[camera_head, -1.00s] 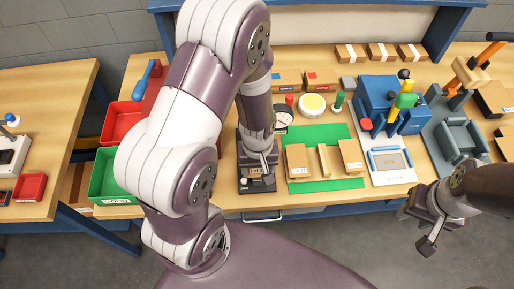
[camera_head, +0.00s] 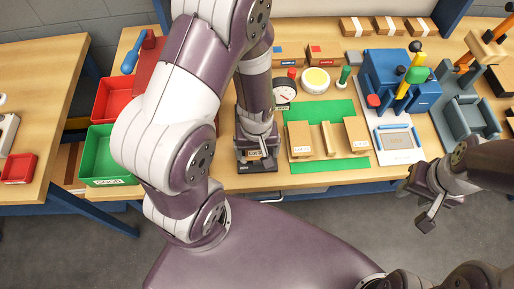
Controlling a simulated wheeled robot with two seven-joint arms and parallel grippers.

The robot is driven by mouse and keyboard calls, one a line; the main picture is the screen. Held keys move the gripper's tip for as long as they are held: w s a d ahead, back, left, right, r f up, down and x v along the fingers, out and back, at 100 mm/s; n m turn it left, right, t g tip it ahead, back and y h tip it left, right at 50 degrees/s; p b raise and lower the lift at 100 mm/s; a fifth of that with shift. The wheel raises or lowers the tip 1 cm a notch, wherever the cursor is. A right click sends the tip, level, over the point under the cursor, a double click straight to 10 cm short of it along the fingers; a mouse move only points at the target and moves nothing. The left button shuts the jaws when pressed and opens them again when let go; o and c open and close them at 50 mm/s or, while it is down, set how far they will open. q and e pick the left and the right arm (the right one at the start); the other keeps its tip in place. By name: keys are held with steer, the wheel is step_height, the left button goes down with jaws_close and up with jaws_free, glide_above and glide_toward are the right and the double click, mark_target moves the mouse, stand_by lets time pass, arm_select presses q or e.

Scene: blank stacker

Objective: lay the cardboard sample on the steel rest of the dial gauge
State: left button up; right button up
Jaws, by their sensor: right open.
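My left gripper (camera_head: 258,147) is low over a dark base (camera_head: 257,168) on the table, left of the green mat. A small brown piece with a pale label (camera_head: 254,155), which looks like the cardboard sample, shows at its fingertips. I cannot tell whether the fingers grip it. The dial gauge (camera_head: 284,91), with a white face and red needle, stands behind and right of this gripper. Its steel rest cannot be made out; my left arm covers part of that area. My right gripper (camera_head: 427,212) is open and empty, in front of the table's edge at the right.
The green mat (camera_head: 298,181) carries several cardboard pieces. A blue press (camera_head: 405,88) with levers stands right of it, behind a pale panel (camera_head: 397,147). A red bin (camera_head: 113,101) and a green bin (camera_head: 108,168) are at the left.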

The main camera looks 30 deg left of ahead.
mark_target(256, 152)
arm_select(q)
steer(key=shift+r, duration=0.4)
step_height(256, 152, up, 12)
steer(key=m+t+p, duration=0.1)
steer(key=m, duration=0.5)
steer(key=shift+w+a+r+m, duration=0.15)
steer(key=shift+a+m, duration=0.05)
steer(key=shift+m, duration=0.1)
